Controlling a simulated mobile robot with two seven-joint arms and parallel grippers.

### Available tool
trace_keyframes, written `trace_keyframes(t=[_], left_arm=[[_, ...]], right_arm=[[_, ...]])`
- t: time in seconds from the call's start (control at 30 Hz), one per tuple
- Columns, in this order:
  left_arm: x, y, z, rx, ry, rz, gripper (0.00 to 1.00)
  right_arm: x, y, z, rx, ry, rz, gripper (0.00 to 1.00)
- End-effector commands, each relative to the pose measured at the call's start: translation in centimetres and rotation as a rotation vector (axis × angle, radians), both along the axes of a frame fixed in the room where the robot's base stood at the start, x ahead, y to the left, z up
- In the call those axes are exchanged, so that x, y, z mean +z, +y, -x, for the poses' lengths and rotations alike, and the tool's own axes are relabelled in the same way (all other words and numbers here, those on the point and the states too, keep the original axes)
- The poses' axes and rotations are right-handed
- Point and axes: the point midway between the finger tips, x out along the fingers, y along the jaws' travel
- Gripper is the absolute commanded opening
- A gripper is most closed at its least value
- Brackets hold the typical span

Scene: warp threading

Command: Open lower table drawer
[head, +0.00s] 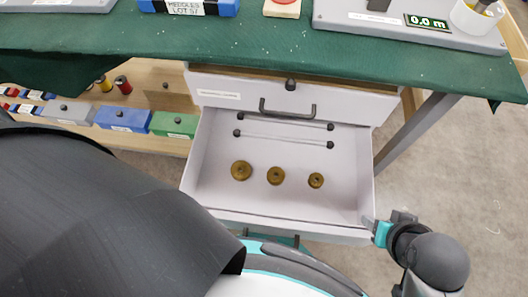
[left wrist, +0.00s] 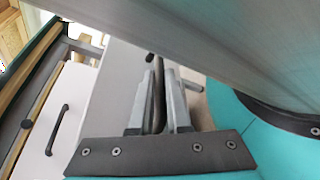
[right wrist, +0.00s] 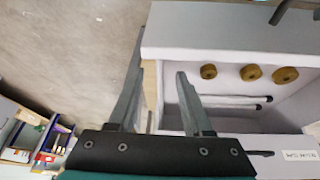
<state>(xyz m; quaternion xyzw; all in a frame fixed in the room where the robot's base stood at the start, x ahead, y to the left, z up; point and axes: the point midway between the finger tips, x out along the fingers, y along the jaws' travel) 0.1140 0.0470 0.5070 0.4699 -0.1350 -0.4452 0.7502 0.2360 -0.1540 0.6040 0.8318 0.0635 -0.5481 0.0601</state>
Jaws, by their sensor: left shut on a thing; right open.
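The lower drawer (head: 345,185) is pulled out from under the table, its inside showing. Its grey front panel (head: 330,229) faces me. My left gripper (left wrist: 156,95) is shut on the dark handle (left wrist: 159,80) of the lower drawer in the left wrist view; my own arm hides most of this in the head view. My right gripper (head: 380,228) is open beside the drawer's front right corner. In the right wrist view its fingers (right wrist: 160,75) appear near the drawer's side wall; contact cannot be told.
The upper drawer (head: 235,92) is closed, with a dark handle (head: 288,113). Inside the lower drawer lie three brass discs (head: 275,176) and two rods (head: 285,139). The green-covered table (head: 270,45) is above. A shelf with coloured boxes (head: 122,121) stands left. Floor (head: 450,180) is clear at right.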

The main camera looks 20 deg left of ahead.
Motion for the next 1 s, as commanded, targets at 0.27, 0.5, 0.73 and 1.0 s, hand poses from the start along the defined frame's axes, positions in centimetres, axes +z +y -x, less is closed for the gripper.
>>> trace_keyframes(t=[0.27,0.5,0.73,1.0], left_arm=[[-0.12,0.06,0.03,0.0,0.003,-0.003,0.32],[-0.04,0.05,-0.04,0.0,0.001,-0.001,0.45],[-0.01,0.05,-0.08,0.001,0.0,-0.001,0.45],[0.07,0.36,0.17,0.0,0.001,-0.001,0.45]], right_arm=[[-0.04,0.02,-0.01,0.0,0.0,-0.001,0.5],[-0.05,0.04,0.0,0.0,0.001,-0.001,0.5],[-0.07,0.04,0.01,0.0,0.002,-0.001,0.5],[-0.01,0.05,0.01,0.0,0.002,-0.001,0.5]])
